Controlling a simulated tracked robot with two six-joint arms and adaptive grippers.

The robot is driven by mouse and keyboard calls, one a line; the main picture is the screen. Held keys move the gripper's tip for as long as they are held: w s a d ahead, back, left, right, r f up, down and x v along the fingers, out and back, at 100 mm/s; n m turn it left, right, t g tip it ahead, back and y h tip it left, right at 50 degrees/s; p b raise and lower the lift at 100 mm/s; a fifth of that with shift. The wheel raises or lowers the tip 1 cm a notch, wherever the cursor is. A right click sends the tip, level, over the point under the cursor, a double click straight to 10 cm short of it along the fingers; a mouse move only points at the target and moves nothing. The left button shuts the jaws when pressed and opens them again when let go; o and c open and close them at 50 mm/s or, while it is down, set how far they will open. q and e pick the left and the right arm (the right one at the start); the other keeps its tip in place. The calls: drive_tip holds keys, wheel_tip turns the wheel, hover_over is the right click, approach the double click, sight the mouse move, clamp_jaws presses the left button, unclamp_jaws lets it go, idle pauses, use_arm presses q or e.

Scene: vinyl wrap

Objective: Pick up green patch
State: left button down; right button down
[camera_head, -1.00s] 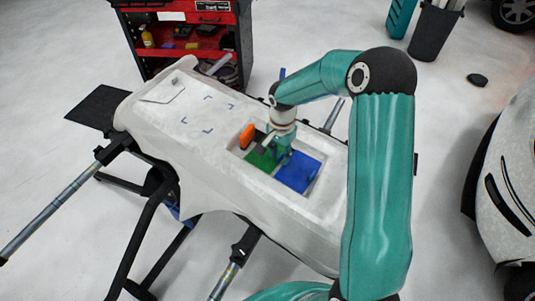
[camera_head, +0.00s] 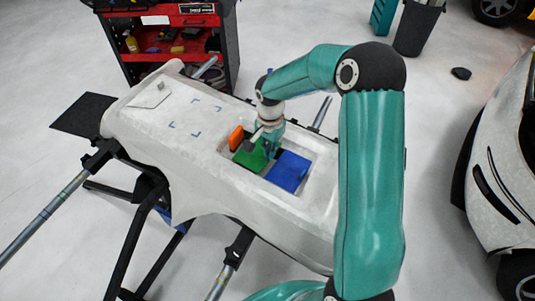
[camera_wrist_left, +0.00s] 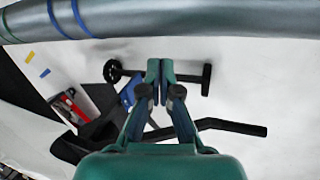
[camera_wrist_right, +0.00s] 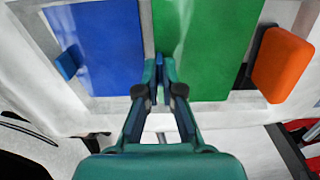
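The green patch (camera_head: 249,157) is a flat rectangle in the recess of the white covered panel, left of the blue patch (camera_head: 288,171). It also shows in the right wrist view (camera_wrist_right: 212,45), where the blue patch (camera_wrist_right: 100,40) has a small raised tab. My right gripper (camera_head: 268,152) is at the green patch. In the right wrist view (camera_wrist_right: 160,68) its fingers are nearly closed at the patch's left edge, with a narrow gap as if around a tab hidden between them. My left gripper (camera_wrist_left: 160,68) is shut and empty, away from the patches.
An orange block (camera_head: 236,138) stands at the recess's left side, close to the green patch. The white panel (camera_head: 190,150) rests on a black stand. A red tool cart (camera_head: 180,45) stands behind, and a white car (camera_head: 505,180) is at the right.

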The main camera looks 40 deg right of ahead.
wheel_tip(320, 180, up, 18)
drive_tip(key=w+a+f+n, duration=0.1)
drive_tip(key=a+f+n, duration=0.4)
drive_tip(key=a+f, duration=0.1)
drive_tip(key=w+a+f+n, duration=0.1)
drive_tip(key=a+f+n, duration=0.4)
drive_tip(key=a+f, duration=0.1)
drive_tip(key=w+a+f+n, duration=0.2)
drive_tip(key=a+f+n, duration=0.3)
drive_tip(key=a+f, duration=0.2)
drive_tip(key=shift+a+f, duration=0.1)
drive_tip(key=shift+f, duration=0.15)
drive_tip(key=shift+s+d+r+m, duration=0.15)
drive_tip(key=shift+s+d+m, duration=0.25)
drive_tip(key=shift+s+m, duration=0.55)
drive_tip(key=s+d+r+m+p, duration=0.1)
drive_tip(key=s+d+r+m, duration=0.1)
drive_tip(key=d+r+m, duration=0.65)
drive_tip(key=s+d+r+m, duration=0.2)
drive_tip(key=d+r+m, duration=0.4)
drive_tip(key=d+r, duration=0.55)
drive_tip(key=f, duration=1.3)
drive_tip(key=a+f, duration=0.1)
drive_tip(key=f, duration=0.5)
drive_tip(key=shift+w+f+p, duration=0.1)
drive_tip(key=shift+f+p, duration=0.05)
drive_tip(key=shift+p, duration=0.25)
